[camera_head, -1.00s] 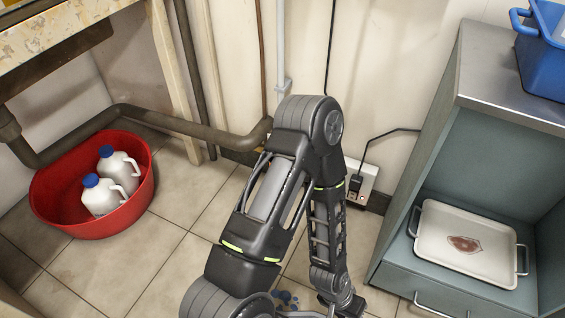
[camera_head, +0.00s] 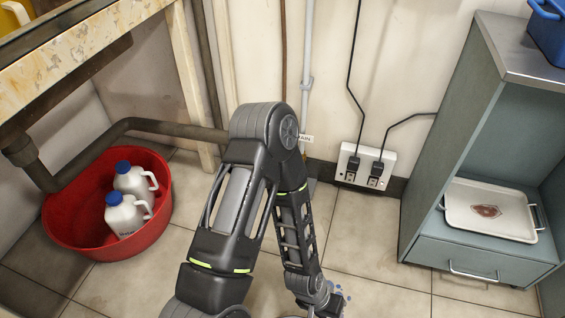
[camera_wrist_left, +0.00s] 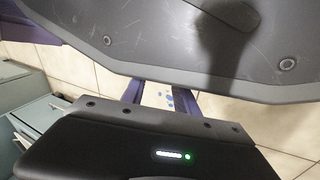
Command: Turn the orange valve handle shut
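I do not see the orange valve handle in either view. My arm fills the middle of the head view, bent at a raised elbow, and its lower part runs down past the bottom edge. A large grey surface hides much of the upper part of that view. My right gripper is in neither view.
A red tub (camera_head: 68,243) with two white jugs stands on the floor at left, beside a brown pipe (camera_head: 165,129). A wall socket (camera_head: 364,167) has two cords. At right, a grey-blue cabinet (camera_head: 437,150) holds a white tray (camera_head: 460,212). Blue spots (camera_head: 340,291) show beside my arm.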

